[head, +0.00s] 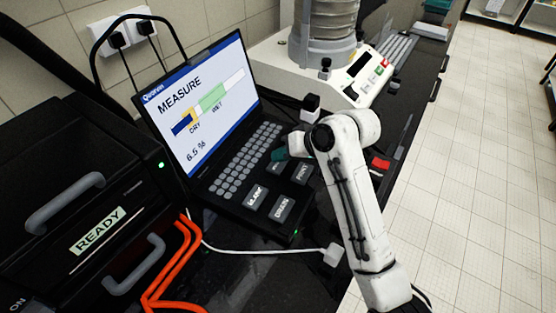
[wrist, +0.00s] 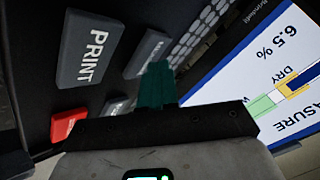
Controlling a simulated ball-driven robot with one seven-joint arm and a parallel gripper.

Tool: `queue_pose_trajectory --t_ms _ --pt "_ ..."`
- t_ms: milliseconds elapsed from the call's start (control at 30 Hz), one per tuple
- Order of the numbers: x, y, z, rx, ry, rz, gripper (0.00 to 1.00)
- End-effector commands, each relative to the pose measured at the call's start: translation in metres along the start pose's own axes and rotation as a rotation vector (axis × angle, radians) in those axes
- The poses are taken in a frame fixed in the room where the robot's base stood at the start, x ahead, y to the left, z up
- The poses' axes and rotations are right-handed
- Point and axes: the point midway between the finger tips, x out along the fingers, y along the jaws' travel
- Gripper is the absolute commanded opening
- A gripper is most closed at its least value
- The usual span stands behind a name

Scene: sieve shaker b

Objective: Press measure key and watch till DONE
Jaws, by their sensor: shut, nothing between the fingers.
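The measuring device's screen (head: 200,105) in the head view reads MEASURE, with a DRY–WET bar and 6.5 %. DONE does not show on its visible part. Part of the screen (wrist: 285,70) also shows there.
Below are the BLANK key (head: 256,198) and DRAIN key (head: 281,208). A black unit (head: 70,180) labelled READY stands left, with orange hoses (head: 178,262). A sieve shaker (head: 325,45) stands behind. A white cable crosses the bench in front. The tiled floor at right is clear.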

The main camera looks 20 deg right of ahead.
Motion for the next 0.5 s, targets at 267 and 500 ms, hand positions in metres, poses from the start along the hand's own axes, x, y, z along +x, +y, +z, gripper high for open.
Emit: queue_pose_trajectory --t_ms 267,500 --pt "-0.0090 -0.0067 -0.0066 0.000 0.000 0.000 0.00" --pt "-0.0083 -0.0062 -0.0061 0.000 0.001 0.000 0.00"
